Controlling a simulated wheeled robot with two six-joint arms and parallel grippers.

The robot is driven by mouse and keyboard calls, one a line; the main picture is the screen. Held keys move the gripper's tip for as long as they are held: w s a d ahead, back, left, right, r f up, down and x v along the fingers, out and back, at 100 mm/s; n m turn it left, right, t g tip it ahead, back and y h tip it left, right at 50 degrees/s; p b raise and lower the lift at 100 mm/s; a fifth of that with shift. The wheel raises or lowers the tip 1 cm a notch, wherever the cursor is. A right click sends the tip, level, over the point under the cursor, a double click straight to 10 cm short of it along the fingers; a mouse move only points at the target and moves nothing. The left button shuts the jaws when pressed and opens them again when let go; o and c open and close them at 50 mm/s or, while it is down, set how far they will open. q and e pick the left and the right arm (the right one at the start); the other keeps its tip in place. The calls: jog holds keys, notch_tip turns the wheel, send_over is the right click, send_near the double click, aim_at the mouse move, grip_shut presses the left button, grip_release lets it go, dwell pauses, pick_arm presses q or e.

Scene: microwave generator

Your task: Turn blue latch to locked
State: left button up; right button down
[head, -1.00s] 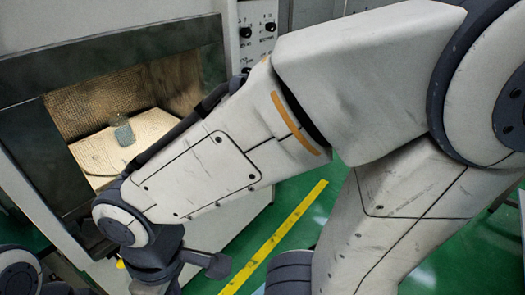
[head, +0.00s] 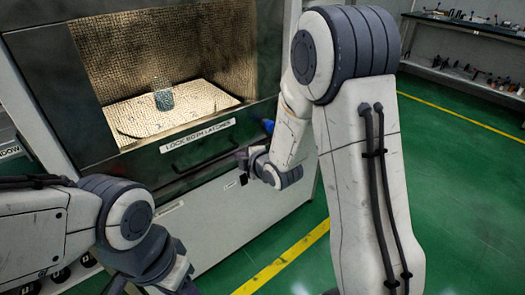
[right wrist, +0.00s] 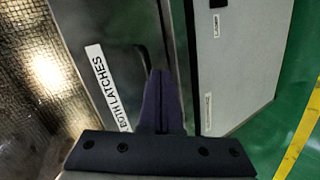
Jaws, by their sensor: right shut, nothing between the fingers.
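The blue latch (head: 268,126) is a small blue knob at the right end of the labelled front panel (head: 254,119) of the microwave generator, in the head view. Whether it is turned to locked is too small to tell. My right gripper (head: 242,160) is shut and empty, below and left of the latch, close to the panel. In the right wrist view its dark fingers (right wrist: 160,85) are together in front of the panel, beside the "BOTH LATCHES" label (right wrist: 108,88). The latch does not show there. My left arm is at the lower left of the head view, its fingers out of frame.
A dark handle bar (head: 205,152) runs along the panel below the label. A small jar (head: 163,97) stands in the lit chamber (head: 195,95). Green floor with a yellow line (head: 285,262) is free at the right. A shelf (head: 468,72) stands at the back right.

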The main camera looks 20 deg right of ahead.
jog(key=w+d+f+n+t+b, duration=0.3)
jog(key=d+f, duration=0.2)
jog(key=d, duration=0.2)
jog(key=n+t+b, duration=0.2)
jog(key=t, duration=0.2)
send_near(261, 134)
pick_arm(q)
notch_tip(261, 134, down, 6)
jog(key=shift+r+p, duration=0.1)
jog(key=shift+p, duration=0.25)
pick_arm(e)
jog(key=w, duration=0.4)
jog(key=w+a, duration=0.1)
jog(key=w, duration=0.1)
jog(key=shift+r, duration=0.35)
